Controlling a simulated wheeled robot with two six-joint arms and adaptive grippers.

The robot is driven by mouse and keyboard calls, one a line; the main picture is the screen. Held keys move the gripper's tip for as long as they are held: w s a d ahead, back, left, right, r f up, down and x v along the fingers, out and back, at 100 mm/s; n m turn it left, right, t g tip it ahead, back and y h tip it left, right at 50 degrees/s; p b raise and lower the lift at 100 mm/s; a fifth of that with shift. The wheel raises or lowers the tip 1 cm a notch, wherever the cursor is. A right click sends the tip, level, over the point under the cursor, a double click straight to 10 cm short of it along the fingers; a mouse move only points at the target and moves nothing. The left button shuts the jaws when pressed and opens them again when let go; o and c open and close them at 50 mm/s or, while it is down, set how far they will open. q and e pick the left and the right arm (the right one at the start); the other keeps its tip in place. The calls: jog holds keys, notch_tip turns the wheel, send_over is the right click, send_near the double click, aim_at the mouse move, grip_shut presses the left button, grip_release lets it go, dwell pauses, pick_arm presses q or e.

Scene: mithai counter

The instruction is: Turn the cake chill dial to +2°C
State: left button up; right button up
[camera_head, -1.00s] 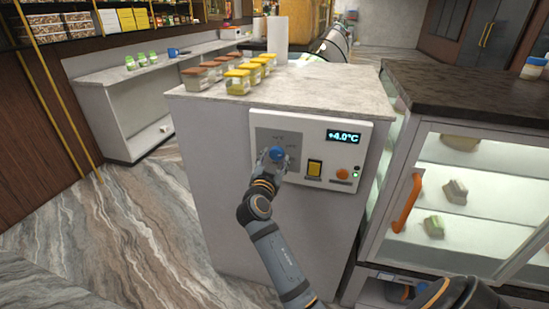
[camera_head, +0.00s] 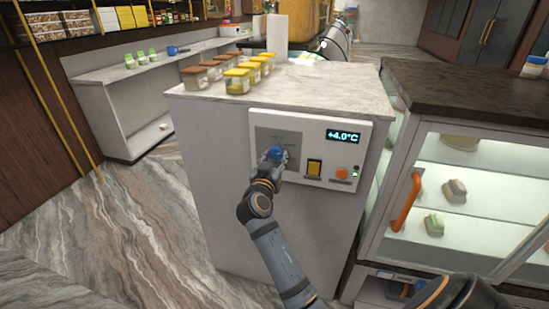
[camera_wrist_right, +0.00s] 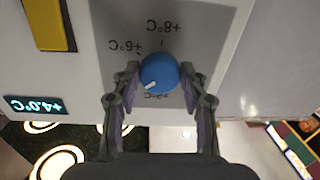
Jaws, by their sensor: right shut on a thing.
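The cake chill dial (camera_head: 274,153) is a round blue knob on the grey plate of a white control panel. My right gripper (camera_head: 271,161) is at the dial, its fingers shut on the knob's two sides. In the right wrist view the blue dial (camera_wrist_right: 159,73) sits between the fingertips of my right gripper (camera_wrist_right: 160,82). Its white mark points to the lower left there. Upside-down +8°C and +6°C labels show around it, and a label below it is partly hidden. The display (camera_head: 343,136) reads +4.0°C. My left gripper is not in view.
Several lidded jars (camera_head: 236,82) stand on the counter (camera_head: 312,90) above. A glass display case with an orange handle (camera_head: 407,203) stands close on the right.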

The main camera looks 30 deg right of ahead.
jog(key=n+p, duration=0.1)
jog(key=n, duration=0.3)
jog(key=shift+r+p, duration=0.2)
jog(key=shift+p, duration=0.2)
jog(key=n+p, duration=0.2)
jog(key=n, duration=0.3)
jog(key=shift+n+g+p, duration=0.4)
jog(key=o, duration=1.2)
jog(key=shift+c, duration=0.2)
